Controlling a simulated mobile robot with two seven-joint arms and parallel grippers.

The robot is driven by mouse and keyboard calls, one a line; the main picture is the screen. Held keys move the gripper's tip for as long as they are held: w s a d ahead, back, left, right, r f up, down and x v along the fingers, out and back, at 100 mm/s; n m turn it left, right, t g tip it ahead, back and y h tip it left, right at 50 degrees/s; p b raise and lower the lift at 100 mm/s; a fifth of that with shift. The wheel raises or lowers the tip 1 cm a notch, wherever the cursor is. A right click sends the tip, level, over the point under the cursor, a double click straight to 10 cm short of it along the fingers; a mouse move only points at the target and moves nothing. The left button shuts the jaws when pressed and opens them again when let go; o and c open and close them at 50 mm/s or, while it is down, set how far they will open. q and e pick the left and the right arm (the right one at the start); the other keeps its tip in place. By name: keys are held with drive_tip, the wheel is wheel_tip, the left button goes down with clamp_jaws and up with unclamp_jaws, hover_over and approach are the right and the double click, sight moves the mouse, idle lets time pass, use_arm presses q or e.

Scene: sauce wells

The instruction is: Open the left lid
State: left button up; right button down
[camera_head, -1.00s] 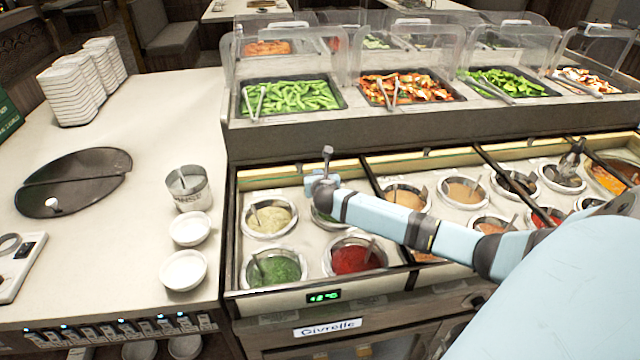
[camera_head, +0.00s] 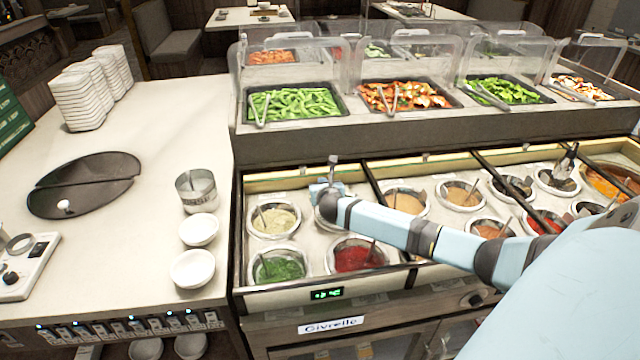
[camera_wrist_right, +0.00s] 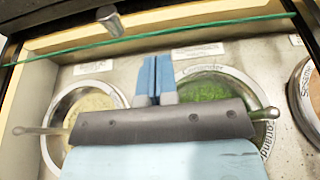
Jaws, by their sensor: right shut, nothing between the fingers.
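The left lid (camera_wrist_right: 200,43) shows in the right wrist view as a clear glass panel with a green edge, running across the back of the left bay. Its upright metal knob (camera_wrist_right: 110,20) also stands at the back in the head view (camera_head: 333,160). The sauce bowls in front of the edge look uncovered. My right gripper (camera_wrist_right: 152,75) is shut and empty, pointing toward the back of the bay, just in front of the glass edge and right of the knob. I cannot tell if it touches the glass. In the head view my right gripper (camera_head: 320,190) is partly hidden by my wrist.
The left bay holds bowls of tan sauce (camera_head: 275,221), green sauce (camera_head: 280,268) and red sauce (camera_head: 352,259). A dark divider (camera_head: 366,184) bounds it on the right. The vegetable shelf (camera_head: 390,130) rises behind. White bowls (camera_head: 198,229) stand on the left counter.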

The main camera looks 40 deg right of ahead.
use_arm(q)
drive_tip(key=shift+s+a+r, duration=0.1)
drive_tip(key=shift+s+r, duration=0.05)
drive_tip(key=shift+r, duration=0.05)
use_arm(e)
drive_tip(key=v, duration=1)
